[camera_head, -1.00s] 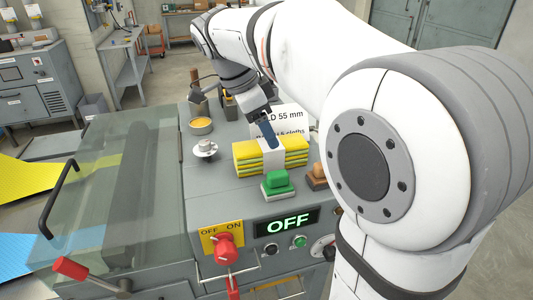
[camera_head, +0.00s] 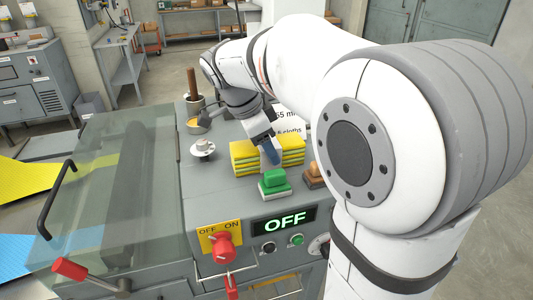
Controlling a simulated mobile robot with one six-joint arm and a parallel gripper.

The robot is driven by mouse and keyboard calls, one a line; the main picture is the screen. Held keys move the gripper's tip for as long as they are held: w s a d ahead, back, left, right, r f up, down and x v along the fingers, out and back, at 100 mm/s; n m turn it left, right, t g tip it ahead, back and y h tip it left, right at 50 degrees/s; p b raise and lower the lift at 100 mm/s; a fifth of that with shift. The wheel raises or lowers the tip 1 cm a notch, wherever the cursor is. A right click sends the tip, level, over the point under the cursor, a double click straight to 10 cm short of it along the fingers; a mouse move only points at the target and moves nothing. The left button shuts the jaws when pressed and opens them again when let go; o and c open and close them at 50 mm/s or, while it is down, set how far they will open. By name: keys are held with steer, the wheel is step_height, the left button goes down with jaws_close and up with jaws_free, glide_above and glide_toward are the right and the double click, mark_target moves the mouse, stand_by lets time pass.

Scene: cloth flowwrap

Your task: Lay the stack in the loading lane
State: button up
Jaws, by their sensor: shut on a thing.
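The stack (camera_head: 243,153) is a pile of folded yellow cloths with dark lines between the layers and a white band near its middle. The fingers and wrist hide most of the band. I see no clear gap under the stack. I cannot tell for sure which part of the machine is the loading lane.
A clear cover (camera_head: 110,170) with a black handle spans the machine's left side.

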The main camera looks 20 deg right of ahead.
steer(key=shift+c, duration=1.2)
step_height(320, 180, up, 9)
steer(key=shift+r, duration=0.5)
